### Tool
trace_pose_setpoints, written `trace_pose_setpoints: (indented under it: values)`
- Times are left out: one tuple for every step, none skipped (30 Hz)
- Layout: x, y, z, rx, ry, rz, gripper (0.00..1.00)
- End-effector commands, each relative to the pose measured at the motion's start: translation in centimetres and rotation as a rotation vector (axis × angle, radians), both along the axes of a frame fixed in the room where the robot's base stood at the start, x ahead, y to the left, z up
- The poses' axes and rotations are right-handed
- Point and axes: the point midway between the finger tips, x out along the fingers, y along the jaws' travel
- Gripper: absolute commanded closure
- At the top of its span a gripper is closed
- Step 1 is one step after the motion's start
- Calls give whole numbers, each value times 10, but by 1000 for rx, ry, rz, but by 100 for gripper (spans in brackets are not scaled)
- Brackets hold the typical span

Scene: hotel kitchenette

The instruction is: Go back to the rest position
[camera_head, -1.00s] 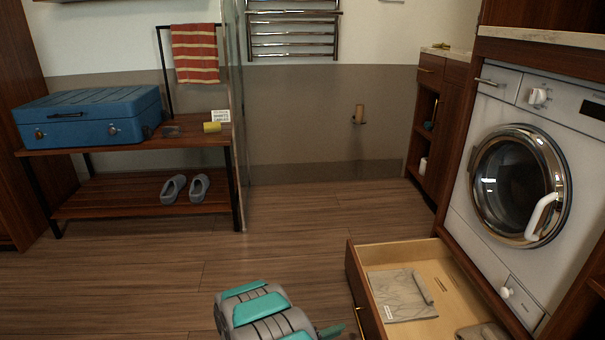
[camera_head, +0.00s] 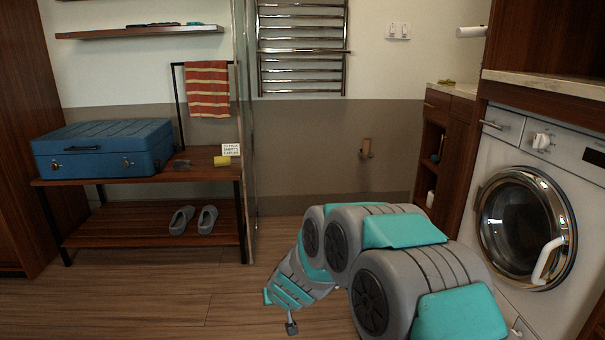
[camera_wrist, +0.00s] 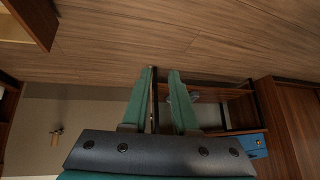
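My gripper (camera_wrist: 161,72) shows in the wrist view with its two teal fingers apart and nothing between them. In the head view my folded grey and teal arm fills the lower middle and right. The end of the arm hangs over the wooden floor (camera_head: 160,300), apart from the furniture. The fingers are hard to make out there.
A white washing machine (camera_head: 482,162) stands at the right. A wooden drawer (camera_wrist: 40,22) juts out at the wrist view's top left; my arm hides it in the head view. A rack (camera_head: 110,235) with a blue suitcase (camera_head: 100,148) stands left. Floor before the rack is clear.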

Motion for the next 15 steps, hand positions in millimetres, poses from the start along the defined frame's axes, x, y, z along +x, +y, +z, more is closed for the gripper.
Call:
trace_pose_setpoints:
  values:
    - [-12,-2,22,26,17,18,73]
    - [-20,-3,31,40,32,29,73]
    - [-33,-4,41,57,56,44,73]
    - [-41,-6,50,68,71,53,73]
    - [-51,-8,59,78,90,63,73]
    - [-64,-12,68,86,113,74,73]
    - [-75,-15,75,93,134,83,73]
    - [-85,-18,83,96,151,89,73]
    - [-101,-24,90,98,184,97,73]
    - [-112,-29,96,97,204,100,73]
    - [-124,-34,102,96,226,104,73]
    - [-140,-42,108,91,256,105,73]
    - [-152,-48,113,87,278,106,73]
    - [-164,-54,118,81,301,106,73]
    - [-180,-63,124,72,331,101,73]
